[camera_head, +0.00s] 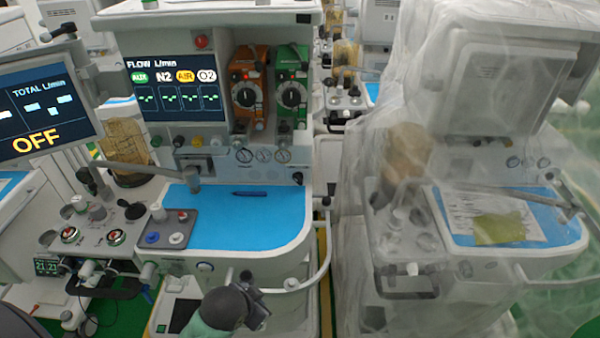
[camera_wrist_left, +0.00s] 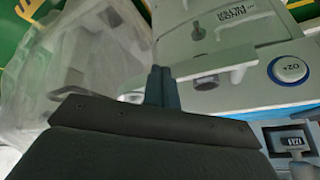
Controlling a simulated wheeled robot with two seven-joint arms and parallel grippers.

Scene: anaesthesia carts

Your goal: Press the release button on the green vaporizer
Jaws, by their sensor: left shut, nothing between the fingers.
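The green vaporizer (camera_head: 291,65) is mounted upright at the right side of the left cart's back panel, in the head view. My left gripper (camera_head: 246,277) is low at the cart's front edge, well below and apart from the green vaporizer. In the left wrist view its fingers (camera_wrist_left: 161,78) are together and empty, with the cart's front close by. My right gripper is in neither view.
A blue work surface (camera_head: 240,222) holding a dark pen (camera_head: 249,194) lies below the vaporizers. A white curved rail (camera_head: 325,250) runs along its right front. A flow screen (camera_head: 172,88) is left of the vaporizers. A plastic-covered cart (camera_head: 480,180) stands close on the right.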

